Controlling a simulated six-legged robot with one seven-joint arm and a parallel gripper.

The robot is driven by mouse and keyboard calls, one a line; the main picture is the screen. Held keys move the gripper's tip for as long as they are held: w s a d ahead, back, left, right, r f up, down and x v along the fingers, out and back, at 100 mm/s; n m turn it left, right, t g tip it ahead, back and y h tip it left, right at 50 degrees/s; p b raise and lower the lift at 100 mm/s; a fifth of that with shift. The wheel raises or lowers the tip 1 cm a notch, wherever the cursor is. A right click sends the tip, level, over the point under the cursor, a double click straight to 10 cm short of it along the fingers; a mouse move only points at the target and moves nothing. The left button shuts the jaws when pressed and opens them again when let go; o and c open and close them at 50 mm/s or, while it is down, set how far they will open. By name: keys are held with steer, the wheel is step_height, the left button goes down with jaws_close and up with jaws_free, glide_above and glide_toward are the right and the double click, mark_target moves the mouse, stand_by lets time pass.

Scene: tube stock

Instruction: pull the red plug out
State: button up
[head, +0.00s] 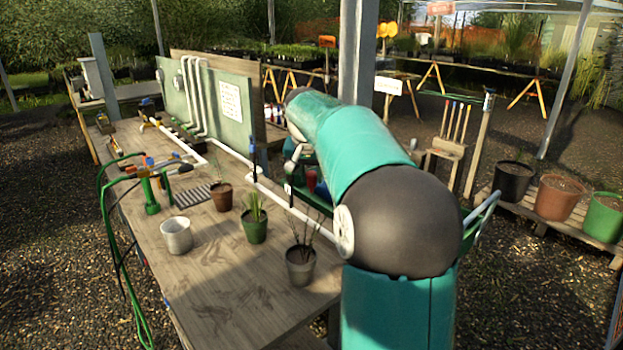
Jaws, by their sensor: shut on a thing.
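My arm reaches from the lower right over the bench, and its wrist comes down near the white pipe (225,149) at the bench's right edge. My gripper (290,183) is small here and partly covered by my own arm. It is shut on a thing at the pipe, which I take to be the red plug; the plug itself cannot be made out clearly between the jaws. A small red shape shows just right of the gripper, partly behind my arm, and I cannot tell whether it is the plug.
Potted plants stand on the wooden bench (215,285): a brown pot (222,198), a green pot (255,230) and a grey pot (300,267). A white pot (177,236) and a green hose (107,215) are at left. The front of the bench is clear.

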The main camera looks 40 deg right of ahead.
steer(key=shift+r, duration=1.25)
